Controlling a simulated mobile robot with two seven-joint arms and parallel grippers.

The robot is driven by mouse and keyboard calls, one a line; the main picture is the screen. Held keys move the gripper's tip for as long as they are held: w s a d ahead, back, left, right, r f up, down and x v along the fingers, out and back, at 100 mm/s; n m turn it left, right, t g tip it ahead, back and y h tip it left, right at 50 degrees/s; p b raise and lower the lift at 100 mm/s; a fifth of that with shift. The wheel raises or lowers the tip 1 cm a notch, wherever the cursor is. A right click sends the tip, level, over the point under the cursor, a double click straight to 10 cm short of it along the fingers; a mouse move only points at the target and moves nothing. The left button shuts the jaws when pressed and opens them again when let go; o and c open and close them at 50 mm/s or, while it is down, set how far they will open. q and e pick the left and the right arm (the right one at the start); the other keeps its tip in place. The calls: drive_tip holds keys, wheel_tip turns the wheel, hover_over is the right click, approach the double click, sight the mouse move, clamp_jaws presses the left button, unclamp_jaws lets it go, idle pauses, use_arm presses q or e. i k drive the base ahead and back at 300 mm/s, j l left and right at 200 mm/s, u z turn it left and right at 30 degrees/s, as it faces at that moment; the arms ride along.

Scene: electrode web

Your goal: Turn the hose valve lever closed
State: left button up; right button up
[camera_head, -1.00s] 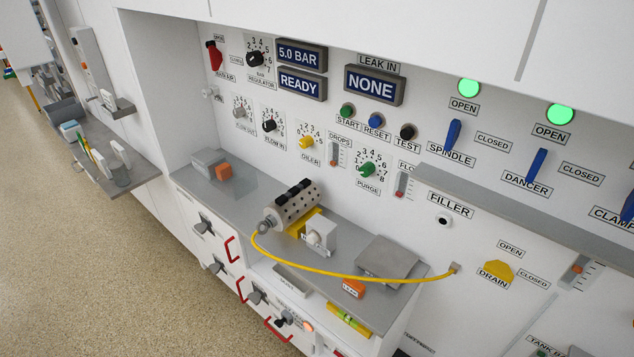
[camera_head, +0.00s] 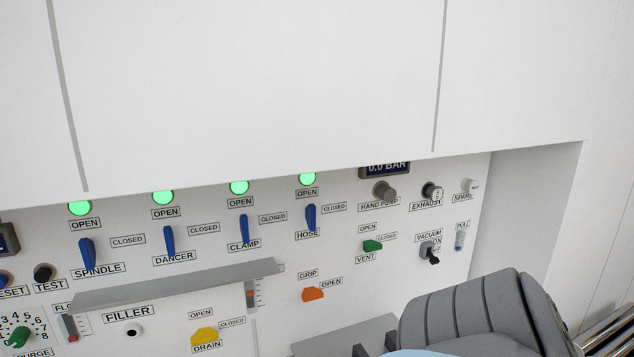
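The hose valve lever (camera_head: 310,217) is blue and points straight up on the white panel in the head view. The OPEN label (camera_head: 307,192) is above it, the CLOSED label (camera_head: 334,208) is to its right, and the HOSE label (camera_head: 307,233) is at its base. A lit green lamp (camera_head: 307,179) is above.
Similar blue levers for clamp (camera_head: 244,229), dancer (camera_head: 169,240) and spindle (camera_head: 87,251) stand upright to the left. A grey shelf (camera_head: 180,285) juts out below them.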

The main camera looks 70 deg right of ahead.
sight(310, 211)
drive_tip(key=k+j+z, duration=0.1)
drive_tip(key=z, duration=1.9)
